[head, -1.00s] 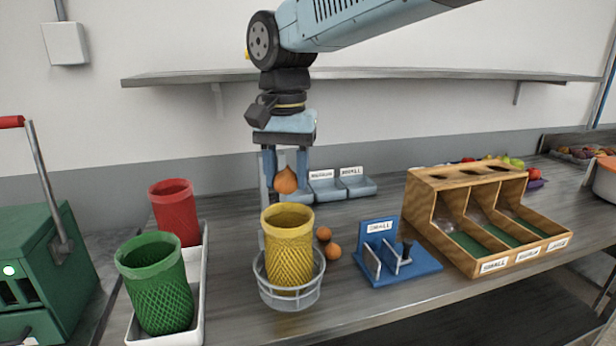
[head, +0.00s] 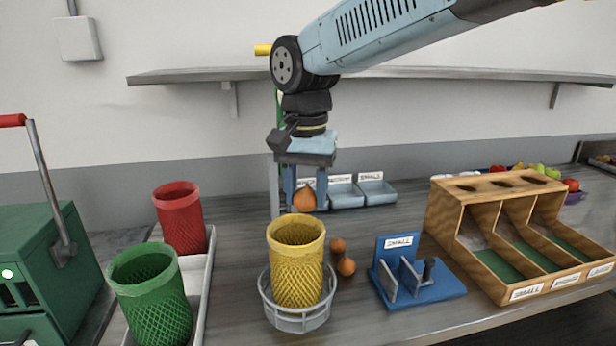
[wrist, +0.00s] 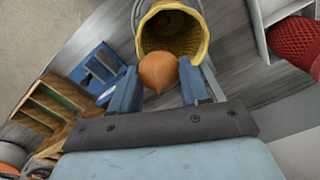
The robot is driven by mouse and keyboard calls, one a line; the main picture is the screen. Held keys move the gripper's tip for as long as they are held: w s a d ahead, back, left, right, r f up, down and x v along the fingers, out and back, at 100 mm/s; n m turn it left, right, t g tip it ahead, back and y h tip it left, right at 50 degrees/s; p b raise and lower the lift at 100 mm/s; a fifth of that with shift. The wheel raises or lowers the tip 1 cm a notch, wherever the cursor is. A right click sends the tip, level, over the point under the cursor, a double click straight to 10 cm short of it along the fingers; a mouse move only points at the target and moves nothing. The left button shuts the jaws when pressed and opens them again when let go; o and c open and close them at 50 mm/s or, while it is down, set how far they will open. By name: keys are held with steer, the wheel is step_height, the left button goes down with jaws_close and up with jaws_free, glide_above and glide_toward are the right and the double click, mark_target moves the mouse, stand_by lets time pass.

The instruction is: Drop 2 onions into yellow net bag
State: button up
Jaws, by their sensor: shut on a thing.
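The yellow net bag (head: 297,272) stands upright and open in a grey ring holder (head: 298,318). My gripper (head: 305,193) is shut on an onion (head: 304,199) and holds it above and just behind the bag's rim in the head view. In the wrist view the onion (wrist: 158,72) sits between the blue fingers (wrist: 157,88), with the open mouth of the yellow bag (wrist: 172,32) beyond it. Two loose onions (head: 345,266) lie on the table just right of the bag. The bottom of the bag's inside is hidden in the head view.
A red net bag (head: 180,217) and a green net bag (head: 152,295) stand in a white tray (head: 208,275) at left. A blue fixture (head: 420,285) and a wooden three-bay sorter (head: 440,215) stand at right. Small grey bins (head: 377,192) and a wall shelf (head: 430,76) are behind.

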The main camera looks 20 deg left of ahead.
mark_target(306, 185)
steer(key=shift+s+f, duration=0.1)
steer(key=shift+f, duration=0.55)
steer(key=o, duration=1.1)
step_height(306, 185, up, 14)
steer(key=shift+f, duration=0.15)
